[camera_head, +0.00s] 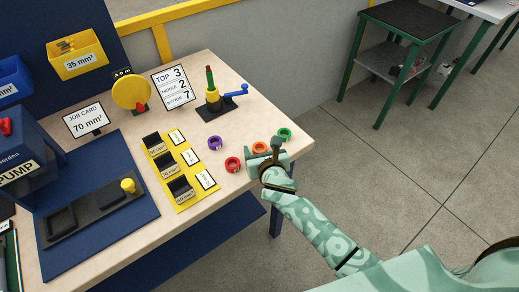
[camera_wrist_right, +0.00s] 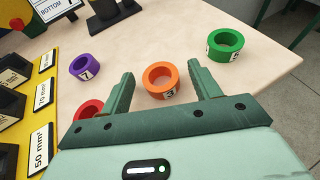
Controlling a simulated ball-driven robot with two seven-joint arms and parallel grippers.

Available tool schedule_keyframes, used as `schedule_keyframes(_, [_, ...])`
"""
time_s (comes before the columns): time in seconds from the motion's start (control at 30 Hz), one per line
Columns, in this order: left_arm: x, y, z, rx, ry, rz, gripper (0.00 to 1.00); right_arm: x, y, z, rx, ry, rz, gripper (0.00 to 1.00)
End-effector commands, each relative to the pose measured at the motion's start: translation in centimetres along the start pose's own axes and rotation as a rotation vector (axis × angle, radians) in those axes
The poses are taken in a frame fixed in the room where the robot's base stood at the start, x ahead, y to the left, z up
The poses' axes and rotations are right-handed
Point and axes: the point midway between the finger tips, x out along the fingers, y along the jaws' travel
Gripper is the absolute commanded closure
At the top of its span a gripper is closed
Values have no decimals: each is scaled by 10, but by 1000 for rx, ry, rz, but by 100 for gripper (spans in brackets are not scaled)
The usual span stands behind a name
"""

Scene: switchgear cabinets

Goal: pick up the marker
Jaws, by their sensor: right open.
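The markers are small coloured rings on the beige table. The orange marker (camera_head: 260,148), with a 3 on its label, lies between the open fingers of my right gripper (camera_head: 265,153) as seen in the right wrist view (camera_wrist_right: 160,75); I cannot tell how high the fingers are above the table. The green marker (camera_head: 285,134) lies to the right of it. The purple marker (camera_head: 214,143), labelled 7, lies to the left. The red marker (camera_head: 232,164) is partly hidden by the gripper in the right wrist view (camera_wrist_right: 88,108). My left gripper is out of view.
A yellow rack (camera_head: 182,176) with black holders stands left of the rings. Behind are a stand with a blue crank (camera_head: 213,98) and a TOP/MIDDLE/BOTTOM sign (camera_head: 173,88). The table's right edge is close to the green ring.

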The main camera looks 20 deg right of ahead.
Motion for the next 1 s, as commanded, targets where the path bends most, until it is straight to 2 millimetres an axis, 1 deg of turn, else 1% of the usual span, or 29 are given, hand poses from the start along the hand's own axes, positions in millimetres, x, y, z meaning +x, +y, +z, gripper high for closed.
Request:
schedule_keyframes(0.03, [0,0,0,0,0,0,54,0,0,0,0,0,0,38])
schedule_keyframes(0.07, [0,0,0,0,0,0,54,0,0,0,0,0,0,40])
schedule_keyframes(0.1, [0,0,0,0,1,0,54,0,0,0,0,0,0,52])
schedule_keyframes(0.17, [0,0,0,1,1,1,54,0,0,0,0,0,0,68])
schedule_keyframes(0.2, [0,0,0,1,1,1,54,0,0,0,0,0,0,79])
schedule_keyframes(0.23, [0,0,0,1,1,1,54,0,0,0,0,0,0,85])
schedule_keyframes(0.57, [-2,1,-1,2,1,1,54,-1,0,2,0,-1,0,85])
schedule_keyframes(0.67, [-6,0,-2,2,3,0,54,-4,0,10,-1,-2,0,85])
schedule_keyframes(0.77, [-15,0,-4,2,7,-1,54,-10,0,24,0,-4,0,85])
schedule_keyframes(0.83, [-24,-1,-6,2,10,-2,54,-16,-1,37,-2,-5,0,85])
schedule_keyframes(0.87, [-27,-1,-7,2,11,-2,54,-24,-3,39,-1,-3,0,85])
schedule_keyframes(1.0, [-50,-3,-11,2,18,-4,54,-65,-13,64,-2,-3,1,85])
